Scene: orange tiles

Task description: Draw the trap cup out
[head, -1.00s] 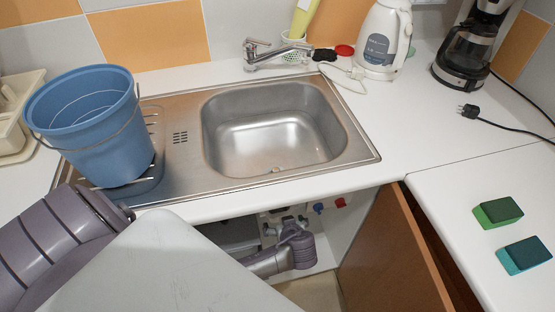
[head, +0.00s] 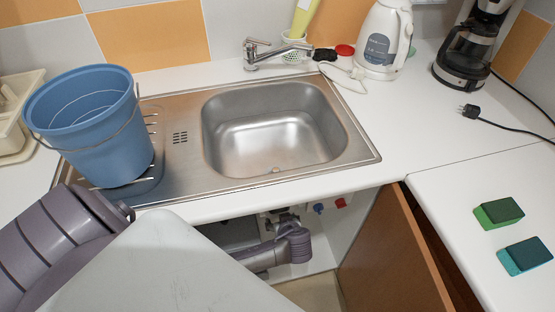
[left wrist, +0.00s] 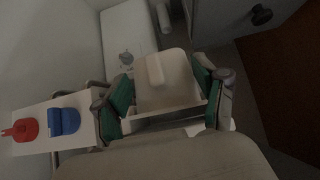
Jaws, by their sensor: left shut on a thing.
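The trap cup (left wrist: 168,98) is a cream, boxy-looking part with a raised rib, seen in the left wrist view. My left gripper (left wrist: 163,84) is shut on it, with green pads against its two sides. In the head view my left arm reaches under the sink into the open cabinet, and its purple wrist shows below the counter edge. The trap cup cannot be made out there. Whether it still touches the pipe above is unclear. My right gripper is in neither view.
A red valve (head: 341,202) and a blue valve (head: 318,208) sit right of the wrist. The cabinet door (head: 392,255) stands open on the right. The steel sink (head: 365,155) is overhead, with a blue bucket (head: 105,135) on its drainboard.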

